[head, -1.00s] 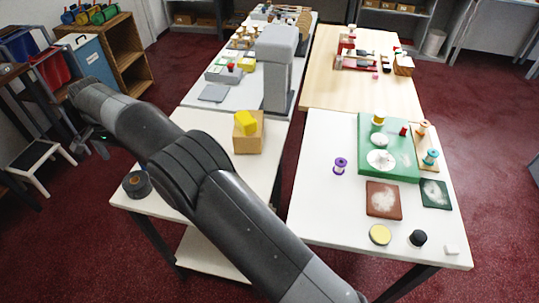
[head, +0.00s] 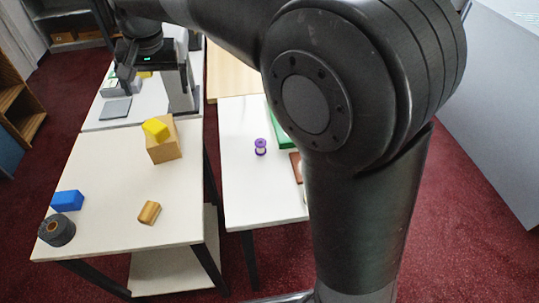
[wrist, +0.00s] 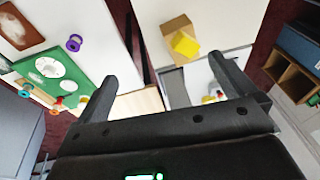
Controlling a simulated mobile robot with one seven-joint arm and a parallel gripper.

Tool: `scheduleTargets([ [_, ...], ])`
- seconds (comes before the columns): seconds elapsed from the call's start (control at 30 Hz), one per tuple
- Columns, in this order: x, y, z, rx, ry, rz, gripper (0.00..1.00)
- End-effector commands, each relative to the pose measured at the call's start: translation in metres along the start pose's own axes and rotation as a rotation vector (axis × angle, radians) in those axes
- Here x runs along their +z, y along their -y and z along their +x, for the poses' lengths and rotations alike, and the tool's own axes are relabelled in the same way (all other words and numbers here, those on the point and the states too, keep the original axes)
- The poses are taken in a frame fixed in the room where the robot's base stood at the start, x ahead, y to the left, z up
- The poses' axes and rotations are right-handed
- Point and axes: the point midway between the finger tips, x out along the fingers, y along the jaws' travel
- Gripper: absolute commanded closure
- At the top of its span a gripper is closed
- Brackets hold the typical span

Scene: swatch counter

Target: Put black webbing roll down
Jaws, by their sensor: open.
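The black webbing roll (head: 57,230) rests on the front left corner of the white table (head: 105,205), its round face with a grey centre showing. Nothing holds it. My gripper (wrist: 165,78) is open in the wrist view, its two fingers wide apart with nothing between them. In the head view my gripper (head: 128,62) is high and far back near the grey press, well away from the roll. The roll is not seen in the wrist view.
Near the roll are a blue block (head: 67,201) and a wooden block (head: 149,212). A yellow block (head: 155,129) sits on a cardboard box (head: 165,148) at the table's back right. A purple spool (head: 260,147) stands on the right table. The table's middle is clear.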

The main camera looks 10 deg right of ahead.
Motion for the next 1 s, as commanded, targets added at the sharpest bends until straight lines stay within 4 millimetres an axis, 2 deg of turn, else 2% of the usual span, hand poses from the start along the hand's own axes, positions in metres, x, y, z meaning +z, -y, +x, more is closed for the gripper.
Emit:
scheduleTargets([
  [0.03,0.006,-0.026,-0.012,-0.001,-0.019,0.008,0.00],
  [0.2,0.034,-0.099,-0.038,0.004,-0.076,0.011,0.00],
  [0.37,0.072,-0.159,-0.052,0.018,-0.129,0.013,0.00],
  [0.5,0.112,-0.204,-0.056,0.039,-0.175,0.013,0.00],
  [0.73,0.183,-0.262,-0.047,0.086,-0.246,0.012,0.00],
  [0.9,0.221,-0.285,-0.035,0.118,-0.279,0.008,0.00],
  [1.0,0.232,-0.291,-0.029,0.129,-0.290,0.006,0.00],
])
